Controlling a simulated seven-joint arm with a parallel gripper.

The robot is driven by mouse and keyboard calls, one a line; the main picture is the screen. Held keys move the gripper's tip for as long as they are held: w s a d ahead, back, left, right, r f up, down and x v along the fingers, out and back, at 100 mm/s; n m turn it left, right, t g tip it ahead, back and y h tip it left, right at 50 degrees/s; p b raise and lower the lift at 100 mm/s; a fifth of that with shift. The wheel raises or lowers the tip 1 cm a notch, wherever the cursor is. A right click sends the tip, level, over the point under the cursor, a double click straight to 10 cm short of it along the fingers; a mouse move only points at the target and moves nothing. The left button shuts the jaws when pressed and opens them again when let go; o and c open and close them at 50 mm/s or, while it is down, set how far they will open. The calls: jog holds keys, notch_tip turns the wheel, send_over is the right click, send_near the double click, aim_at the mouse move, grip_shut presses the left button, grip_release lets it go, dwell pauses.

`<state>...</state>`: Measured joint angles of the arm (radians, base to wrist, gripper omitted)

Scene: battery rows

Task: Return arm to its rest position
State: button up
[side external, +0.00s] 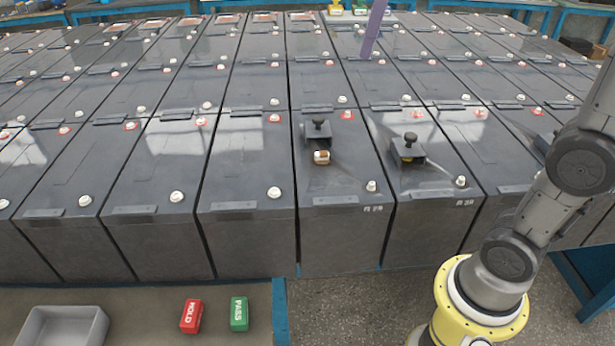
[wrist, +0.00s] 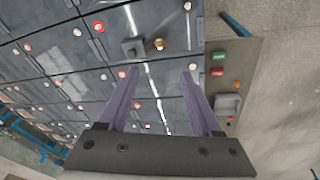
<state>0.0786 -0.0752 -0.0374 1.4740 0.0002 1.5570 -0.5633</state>
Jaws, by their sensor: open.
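My gripper (wrist: 158,75) has two purple fingers, spread wide apart with nothing between them, in the wrist view. In the side external view a purple finger (side external: 374,28) shows at the top edge, above the far battery rows; the rest of the gripper is out of frame there. Dark batteries (side external: 245,160) stand in close rows.
A bench at the front left holds a grey tray (side external: 62,326), a red HOLD block (side external: 191,316) and a green PASS block (side external: 239,314). Yellow and white items (side external: 337,8) stand at the far edge. Bare floor (side external: 350,310) shows at the front middle.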

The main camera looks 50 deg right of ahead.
jog(key=s+a+f+m+t, duration=0.2)
jog(key=s+f, duration=0.4)
jog(key=s, duration=0.6)
jog(key=s+f+m+t, duration=0.1)
jog(key=s+f+m, duration=0.2)
jog(key=f, duration=0.8)
jog(key=shift+s+a+f+m, duration=0.15)
jog(key=shift+s+a+m, duration=0.1)
jog(key=shift+s+m, duration=0.05)
